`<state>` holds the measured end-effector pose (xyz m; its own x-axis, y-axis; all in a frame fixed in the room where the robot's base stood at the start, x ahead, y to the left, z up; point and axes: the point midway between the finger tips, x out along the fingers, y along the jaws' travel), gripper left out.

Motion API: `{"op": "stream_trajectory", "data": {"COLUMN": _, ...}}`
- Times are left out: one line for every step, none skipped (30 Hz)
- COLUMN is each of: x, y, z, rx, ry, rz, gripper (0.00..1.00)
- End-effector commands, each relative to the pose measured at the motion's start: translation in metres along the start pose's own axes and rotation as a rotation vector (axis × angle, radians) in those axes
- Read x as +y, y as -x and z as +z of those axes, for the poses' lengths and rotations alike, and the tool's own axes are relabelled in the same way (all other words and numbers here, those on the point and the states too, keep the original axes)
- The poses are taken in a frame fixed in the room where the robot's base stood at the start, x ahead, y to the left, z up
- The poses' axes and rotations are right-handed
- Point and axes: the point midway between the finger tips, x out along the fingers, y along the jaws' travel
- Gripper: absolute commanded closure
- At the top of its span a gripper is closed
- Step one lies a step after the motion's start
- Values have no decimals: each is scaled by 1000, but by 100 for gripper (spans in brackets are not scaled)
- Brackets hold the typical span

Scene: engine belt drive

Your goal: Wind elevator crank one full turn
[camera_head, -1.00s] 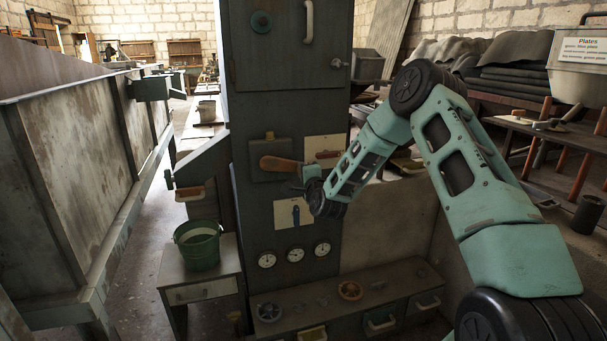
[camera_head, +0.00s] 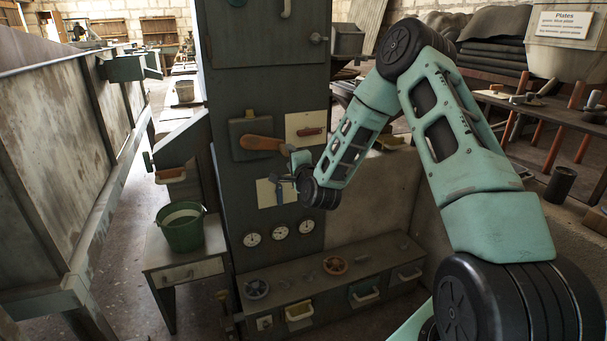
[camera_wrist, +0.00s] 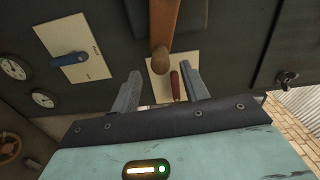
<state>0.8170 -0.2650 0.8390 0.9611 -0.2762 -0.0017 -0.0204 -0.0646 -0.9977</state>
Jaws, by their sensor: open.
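The crank (camera_head: 262,142), an orange-brown wooden arm, sits on a dark box on the front of a tall dark cabinet (camera_head: 233,75) and points right. In the wrist view the crank (camera_wrist: 166,22) hangs from the top edge, its rounded knob (camera_wrist: 161,61) towards my gripper. My gripper (camera_wrist: 160,78) is open, one finger to each side, with the knob just beyond the fingertips and apart from them. In the head view my gripper (camera_head: 290,165) is at the crank's right end, partly hidden by my wrist.
A cream plate with a red handle (camera_head: 311,131) is right of the crank. A blue lever (camera_head: 277,190) and several gauges (camera_head: 279,233) are below. A green bucket (camera_head: 180,228) stands on a small table at left. A low drawer bench (camera_head: 380,275) runs along the bottom.

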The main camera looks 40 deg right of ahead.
Motion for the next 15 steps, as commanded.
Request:
{"op": "stream_trajectory", "data": {"x": 1, "y": 13, "z": 0, "rx": -1, "ry": 0, "rz": 3, "gripper": 55}}
{"op": "stream_trajectory", "data": {"x": 1, "y": 20, "z": 0, "rx": -1, "ry": 0, "rz": 2, "gripper": 55}}
{"op": "stream_trajectory", "data": {"x": 1, "y": 30, "z": 0, "rx": -2, "ry": 0, "rz": 3, "gripper": 55}}
{"op": "stream_trajectory", "data": {"x": 1, "y": 37, "z": 0, "rx": -2, "ry": 0, "rz": 3, "gripper": 55}}
{"op": "stream_trajectory", "data": {"x": 1, "y": 44, "z": 0, "rx": -2, "ry": 0, "rz": 4, "gripper": 55}}
{"op": "stream_trajectory", "data": {"x": 1, "y": 53, "z": 0, "rx": -2, "ry": 0, "rz": 4, "gripper": 55}}
{"op": "stream_trajectory", "data": {"x": 1, "y": 59, "z": 0, "rx": -1, "ry": 0, "rz": 3, "gripper": 55}}
{"op": "stream_trajectory", "data": {"x": 2, "y": 66, "z": 0, "rx": -2, "ry": 0, "rz": 4, "gripper": 55}}
{"op": "stream_trajectory", "data": {"x": 1, "y": 74, "z": 0, "rx": -1, "ry": 0, "rz": 3, "gripper": 55}}
{"op": "stream_trajectory", "data": {"x": 1, "y": 79, "z": 0, "rx": -1, "ry": 0, "rz": 3, "gripper": 55}}
{"op": "stream_trajectory", "data": {"x": 1, "y": 84, "z": 0, "rx": -1, "ry": 0, "rz": 3, "gripper": 55}}
{"op": "stream_trajectory", "data": {"x": 2, "y": 90, "z": 0, "rx": -1, "ry": -1, "rz": 3, "gripper": 55}}
{"op": "stream_trajectory", "data": {"x": 2, "y": 94, "z": 0, "rx": -1, "ry": -1, "rz": 3, "gripper": 55}}
{"op": "stream_trajectory", "data": {"x": 2, "y": 98, "z": 0, "rx": -1, "ry": -1, "rz": 3, "gripper": 55}}
{"op": "stream_trajectory", "data": {"x": 1, "y": 102, "z": 0, "rx": 0, "ry": -1, "rz": 2, "gripper": 55}}
